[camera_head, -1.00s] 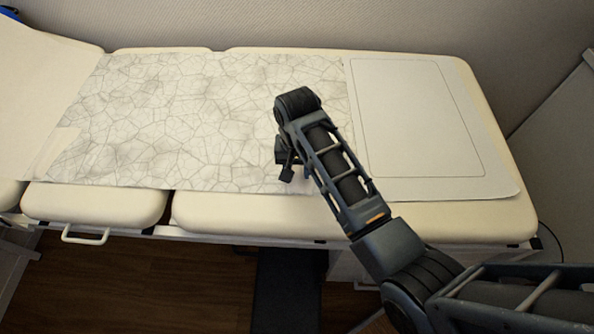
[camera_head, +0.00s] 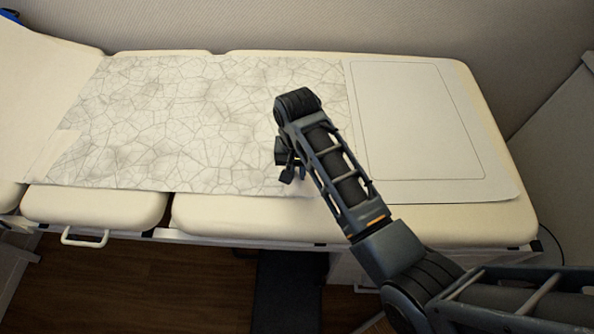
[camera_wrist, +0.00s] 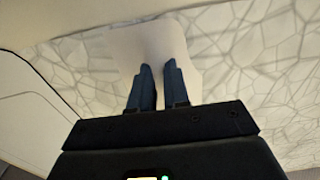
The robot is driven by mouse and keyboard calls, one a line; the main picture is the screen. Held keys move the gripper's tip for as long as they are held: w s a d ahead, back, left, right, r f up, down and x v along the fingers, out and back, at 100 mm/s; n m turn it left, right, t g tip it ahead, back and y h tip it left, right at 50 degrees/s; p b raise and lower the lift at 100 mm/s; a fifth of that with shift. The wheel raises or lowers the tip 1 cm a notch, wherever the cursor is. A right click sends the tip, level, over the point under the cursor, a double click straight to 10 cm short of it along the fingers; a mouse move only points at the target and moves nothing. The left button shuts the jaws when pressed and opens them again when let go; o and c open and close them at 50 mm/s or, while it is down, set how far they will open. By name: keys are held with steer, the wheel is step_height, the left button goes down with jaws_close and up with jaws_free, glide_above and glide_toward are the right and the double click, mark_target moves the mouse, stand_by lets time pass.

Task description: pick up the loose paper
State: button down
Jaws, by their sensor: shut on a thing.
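In the wrist view a small plain white paper (camera_wrist: 130,42) stands out against the crackle-patterned sheet (camera_wrist: 265,60), with its near part between my fingers. My gripper (camera_wrist: 158,66) is shut on this paper, its two dark fingers pointing down at the bed. In the head view my gripper (camera_head: 288,172) is at the near right part of the patterned sheet (camera_head: 180,125), low over the bed. My arm covers much of that spot, and I cannot make out the small paper there.
The cream padded bed (camera_head: 260,213) runs across the view against a wall. A plain sheet with a thin printed outline (camera_head: 415,115) lies to the right of my arm. A white handle (camera_head: 85,237) sticks out at the front left edge. Wooden floor (camera_head: 150,285) shows below.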

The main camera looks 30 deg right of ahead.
steer(key=shift+r, duration=0.5)
step_height(320, 180, up, 3)
steer(key=shift+w, duration=0.1)
steer(key=s+d+r+p, duration=0.4)
steer(key=d+r+p, duration=0.2)
steer(key=d+r, duration=0.5)
steer(key=shift+r, duration=0.8)
